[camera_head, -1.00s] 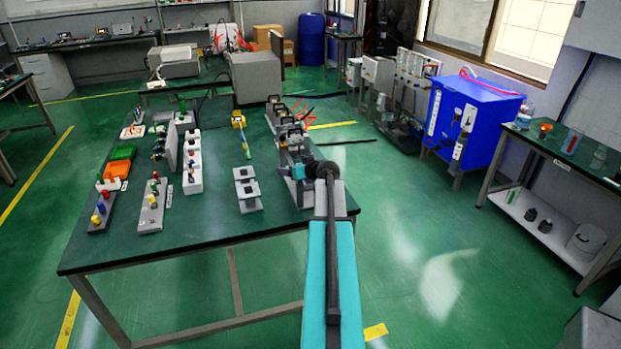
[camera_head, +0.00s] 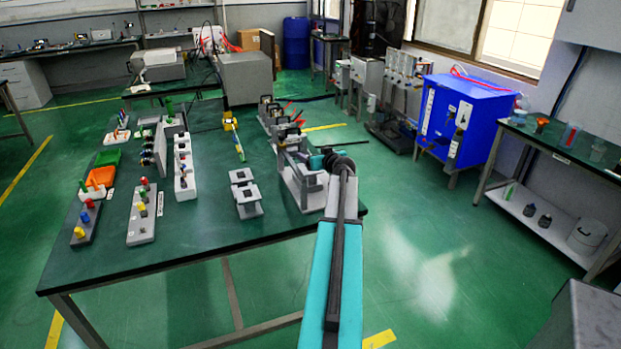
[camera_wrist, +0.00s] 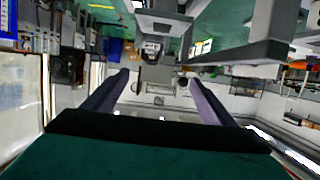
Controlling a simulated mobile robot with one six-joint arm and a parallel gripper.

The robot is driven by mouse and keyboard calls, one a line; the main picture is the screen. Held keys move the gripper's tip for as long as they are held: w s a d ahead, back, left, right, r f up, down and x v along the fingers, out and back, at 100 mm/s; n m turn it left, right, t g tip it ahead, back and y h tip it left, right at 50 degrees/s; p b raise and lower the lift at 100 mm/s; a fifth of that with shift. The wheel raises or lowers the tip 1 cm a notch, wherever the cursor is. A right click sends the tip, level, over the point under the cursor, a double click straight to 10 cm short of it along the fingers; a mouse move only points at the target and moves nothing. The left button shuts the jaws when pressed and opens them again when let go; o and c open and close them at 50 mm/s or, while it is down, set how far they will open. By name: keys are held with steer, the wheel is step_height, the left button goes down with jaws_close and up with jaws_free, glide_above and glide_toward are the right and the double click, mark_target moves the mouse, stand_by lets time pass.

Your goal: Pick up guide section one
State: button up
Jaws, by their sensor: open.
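Nothing in view is labelled as guide section one, so I cannot tell for sure which part it is. A row of grey metal guide parts on a long stand (camera_head: 296,178) lies along the table's right edge. Two grey pieces with dark square openings (camera_head: 243,190) stand to the left of it. My gripper (camera_wrist: 153,78) is open, its two dark fingers apart with nothing held between them. Beyond the fingertips the wrist view shows a grey block-like part (camera_wrist: 157,74). In the head view my arm reaches the stand's near end and hides part of it; the fingers are not clear there.
The dark green table (camera_head: 200,225) has a free front strip. A yellow-ended tool (camera_head: 229,121) lies at the back. A blue cabinet (camera_head: 460,120) stands to the right.

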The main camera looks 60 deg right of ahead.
mark_target(310, 176)
steer(key=shift+w+d+f+p, duration=0.3)
steer(key=shift+f+p, duration=0.1)
steer(key=shift+f, duration=1.1)
steer(key=shift+w+d+f+p, duration=0.2)
steer(key=shift+d+f+p, duration=0.15)
steer(key=shift+f, duration=1.1)
steer(key=shift+w+d+f+p, duration=0.25)
steer(key=shift+f+p, duration=0.15)
steer(key=shift+f, duration=1.1)
steer(key=shift+p+x, duration=0.5)
steer(key=shift+x, duration=0.65)
steer(key=shift+p+x, duration=0.5)
steer(key=shift+x, duration=0.85)
